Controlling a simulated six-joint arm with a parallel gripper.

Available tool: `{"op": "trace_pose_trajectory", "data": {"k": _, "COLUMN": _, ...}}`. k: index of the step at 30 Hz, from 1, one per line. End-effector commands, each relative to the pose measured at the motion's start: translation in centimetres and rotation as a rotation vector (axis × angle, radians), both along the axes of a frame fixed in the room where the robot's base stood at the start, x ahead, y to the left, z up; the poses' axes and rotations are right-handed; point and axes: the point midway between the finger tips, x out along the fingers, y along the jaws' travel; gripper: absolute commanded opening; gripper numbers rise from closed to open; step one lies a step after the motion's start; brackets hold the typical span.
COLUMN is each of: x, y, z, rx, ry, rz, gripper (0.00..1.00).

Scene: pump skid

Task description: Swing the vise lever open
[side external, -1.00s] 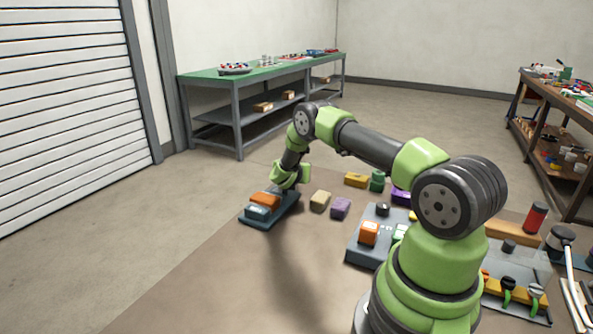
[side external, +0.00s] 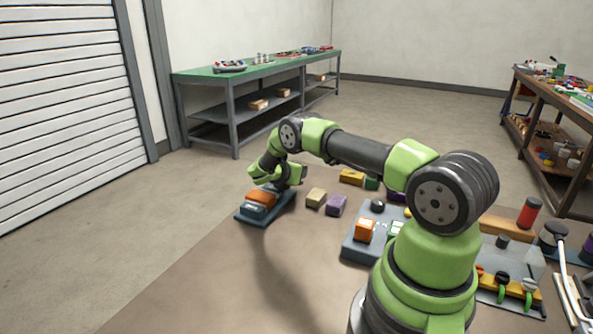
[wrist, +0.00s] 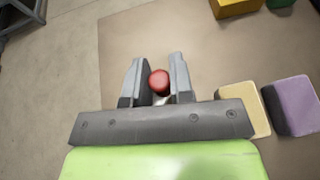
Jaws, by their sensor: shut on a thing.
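The vise (side external: 264,215) stands at the left of the mat in the side view, with a dark blue base, an orange block (side external: 262,197) and a pale grey-blue part at its near end. My gripper (wrist: 158,80) is at the vise's far end in the side view. In the wrist view its two grey fingers stand on either side of a round red knob (wrist: 159,81), apparently the end of the vise lever, and are shut on it. The lever's shaft is mostly hidden under the knob and fingers. In the side view my wrist hides the lever.
A tan block (wrist: 245,106) and a purple block (wrist: 293,105) stand right of my gripper. A yellow block (side external: 351,177) lies farther back. A grey fixture with an orange block (side external: 365,230) stands nearer my base. The mat left of the vise is clear.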

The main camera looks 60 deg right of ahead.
Motion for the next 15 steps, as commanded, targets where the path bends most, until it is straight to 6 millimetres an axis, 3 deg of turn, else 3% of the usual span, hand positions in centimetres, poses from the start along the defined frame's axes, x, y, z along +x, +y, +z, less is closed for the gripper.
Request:
{"op": "trace_pose_trajectory", "data": {"k": 2, "x": -0.10, "y": -0.03, "z": 0.10, "rx": -0.001, "ry": -0.004, "rz": -0.008, "gripper": 0.00}}
{"op": "trace_pose_trajectory", "data": {"k": 3, "x": -0.11, "y": -0.03, "z": 0.10, "rx": -0.001, "ry": -0.004, "rz": -0.009, "gripper": 0.24}}
{"op": "trace_pose_trajectory", "data": {"k": 6, "x": -0.10, "y": -0.02, "z": 0.08, "rx": -0.001, "ry": -0.003, "rz": -0.007, "gripper": 0.47}}
{"op": "trace_pose_trajectory", "data": {"k": 15, "x": -0.03, "y": 0.13, "z": 0.09, "rx": -0.001, "ry": -0.001, "rz": -0.003, "gripper": 0.47}}
